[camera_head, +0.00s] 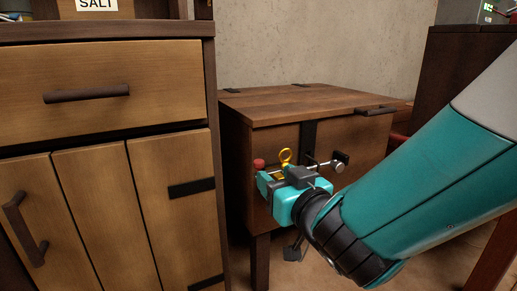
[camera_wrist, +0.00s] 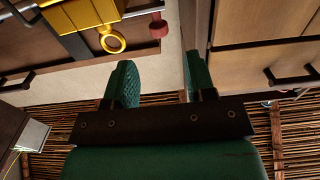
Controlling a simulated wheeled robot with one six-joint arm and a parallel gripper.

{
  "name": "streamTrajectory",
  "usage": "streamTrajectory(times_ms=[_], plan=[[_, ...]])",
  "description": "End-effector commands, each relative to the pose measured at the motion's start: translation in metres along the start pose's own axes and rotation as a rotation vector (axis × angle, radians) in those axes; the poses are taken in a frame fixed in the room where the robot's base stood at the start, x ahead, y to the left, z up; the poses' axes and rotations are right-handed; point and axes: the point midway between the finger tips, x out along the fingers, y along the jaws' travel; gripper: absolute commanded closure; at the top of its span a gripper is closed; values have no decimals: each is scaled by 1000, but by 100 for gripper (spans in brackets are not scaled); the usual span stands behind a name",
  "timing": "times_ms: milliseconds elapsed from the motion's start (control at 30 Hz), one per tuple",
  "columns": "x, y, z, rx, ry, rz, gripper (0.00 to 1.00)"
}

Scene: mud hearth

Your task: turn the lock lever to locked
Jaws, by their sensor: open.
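A wooden chest (camera_head: 300,98) stands with its lid down. Its front carries a black strap (camera_head: 308,135), a yellow ring (camera_head: 286,156), a red knob (camera_head: 259,164) and a metal rod with a silver round end (camera_head: 338,167). I cannot tell which piece is the lock lever. My gripper (camera_head: 283,179) is at this hardware and hides part of it. In the wrist view my gripper (camera_wrist: 158,75) is open, with nothing between its fingers. There the yellow ring (camera_wrist: 112,40) and the red knob (camera_wrist: 158,27) lie above the fingers, apart from them.
A dark piece of furniture (camera_head: 463,75) is at the right. A lid handle (camera_head: 376,111) juts from the chest's top edge.

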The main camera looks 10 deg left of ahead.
Motion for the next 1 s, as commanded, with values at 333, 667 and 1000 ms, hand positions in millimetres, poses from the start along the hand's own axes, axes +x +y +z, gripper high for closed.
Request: streamTrajectory(times_ms=[333, 667, 1000], plan=[[75, 1, 2, 1, 2, 1, 50], [100, 1, 1, 0, -1, 1, 50], [100, 0, 1, 0, -1, 0, 75]])
